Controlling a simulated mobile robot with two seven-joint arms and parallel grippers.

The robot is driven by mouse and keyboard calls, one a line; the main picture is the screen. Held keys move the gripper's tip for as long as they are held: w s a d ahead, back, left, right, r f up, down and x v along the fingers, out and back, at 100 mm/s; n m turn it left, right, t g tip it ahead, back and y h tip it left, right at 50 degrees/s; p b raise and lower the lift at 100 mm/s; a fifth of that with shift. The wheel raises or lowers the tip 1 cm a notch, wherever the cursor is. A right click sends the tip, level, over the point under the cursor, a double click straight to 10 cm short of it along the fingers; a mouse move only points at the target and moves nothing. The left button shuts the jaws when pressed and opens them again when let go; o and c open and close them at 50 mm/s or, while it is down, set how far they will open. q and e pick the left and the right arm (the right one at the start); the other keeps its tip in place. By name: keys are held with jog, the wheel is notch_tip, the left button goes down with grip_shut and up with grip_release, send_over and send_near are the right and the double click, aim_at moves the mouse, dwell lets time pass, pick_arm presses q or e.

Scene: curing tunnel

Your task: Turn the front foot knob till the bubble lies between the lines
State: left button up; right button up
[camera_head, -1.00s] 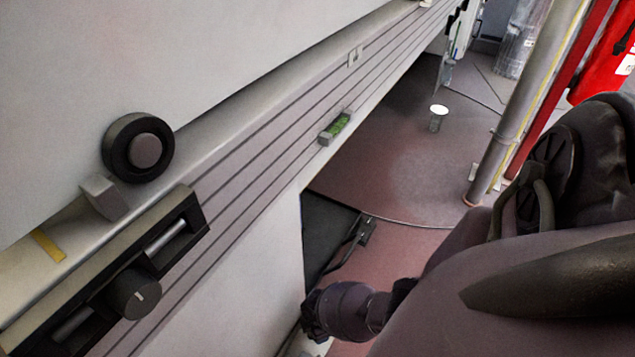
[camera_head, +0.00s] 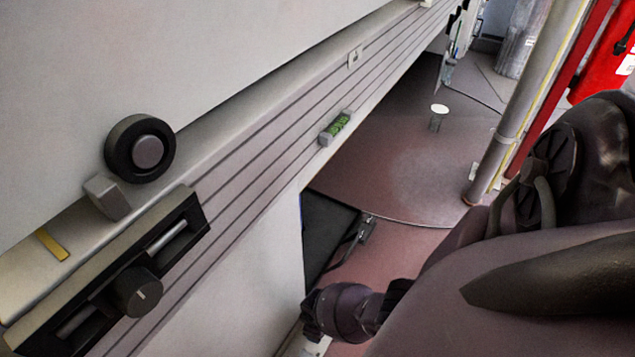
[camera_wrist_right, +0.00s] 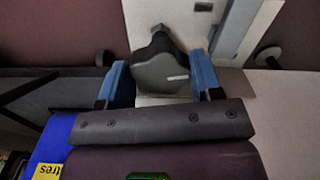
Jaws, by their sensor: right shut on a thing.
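The spirit level (camera_head: 335,128) is a small green vial in a pale holder on the grooved rail of the machine, near the middle of the head view. Dark marks show on the green, but the bubble is too small to place against the lines. The front foot knob (camera_wrist_right: 160,76) is dark grey and lobed with a white mark, in the right wrist view. My right gripper (camera_wrist_right: 158,68) is shut on it, one blue finger on each side. In the head view my right wrist is low in the middle and the knob cannot be made out. My left gripper is out of view.
A black panel with a round dial (camera_head: 137,291) and a black round wheel (camera_head: 140,148) are on the machine at left. A grey post (camera_head: 520,110) and a white-topped floor stub (camera_head: 438,117) stand right of the machine.

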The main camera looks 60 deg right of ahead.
dwell(0.3)
jog(key=o, duration=0.9)
jog(key=shift+w+r+p, duration=0.2)
jog(key=shift+r+p, duration=0.2)
jog(key=shift+r, duration=0.15)
pick_arm(q)
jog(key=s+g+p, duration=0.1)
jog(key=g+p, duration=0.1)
jog(key=p, duration=0.4)
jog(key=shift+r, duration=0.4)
pick_arm(e)
jog(key=r, duration=0.9)
jog(key=shift+s+r, duration=0.2)
jog(key=shift+r, duration=0.15)
